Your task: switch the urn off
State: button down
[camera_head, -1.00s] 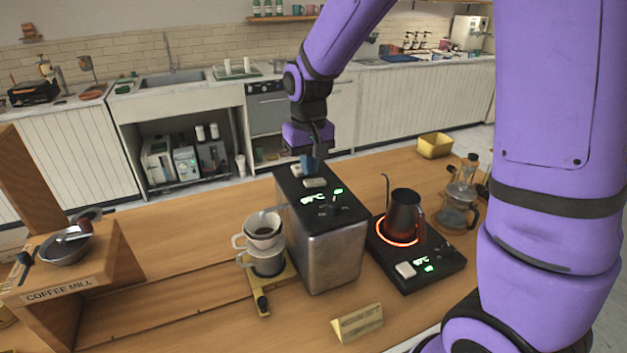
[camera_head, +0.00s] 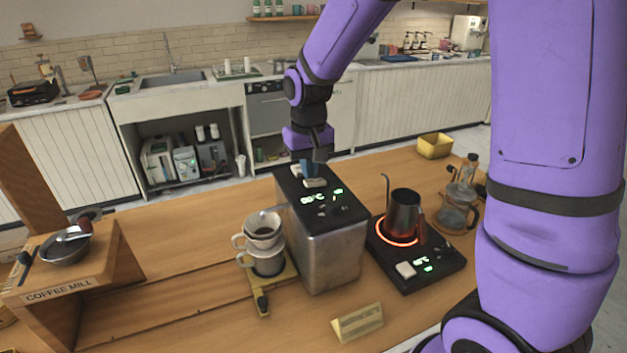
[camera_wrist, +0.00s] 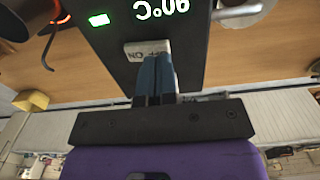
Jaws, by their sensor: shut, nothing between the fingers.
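The urn (camera_head: 333,252) is a tall metal box with a black top, standing on the wooden counter in the head view. Its top carries a lit green display, a green light and a pale rocker switch (camera_head: 315,183). In the wrist view the switch (camera_wrist: 147,48) is marked OFF and ON, and the display (camera_wrist: 160,10) reads 90°C upside down. My gripper (camera_head: 308,172) is shut and empty, pointing down over the switch end of the urn. In the wrist view its blue fingertips (camera_wrist: 153,62) are at the switch's edge and seem to touch it; they hide part of it.
Right of the urn, a kettle (camera_head: 403,215) stands on a hot plate with a glowing red ring. A dripper over a cup (camera_head: 263,240) stands close on the left. A small sign (camera_head: 357,323) is in front. A glass carafe (camera_head: 457,210) stands further right.

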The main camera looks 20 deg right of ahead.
jog(key=shift+f, duration=0.9)
dwell(0.4)
jog(key=shift+r, duration=3.55)
jog(key=shift+r, duration=0.1)
jog(key=s+d+r+t, duration=0.2)
jog(key=s+r, duration=0.3)
jog(key=s, duration=0.7)
jog(key=s+d+r+t, duration=0.3)
jog(key=s+d+r, duration=0.2)
jog(key=s, duration=0.7)
jog(key=shift+r, duration=0.7)
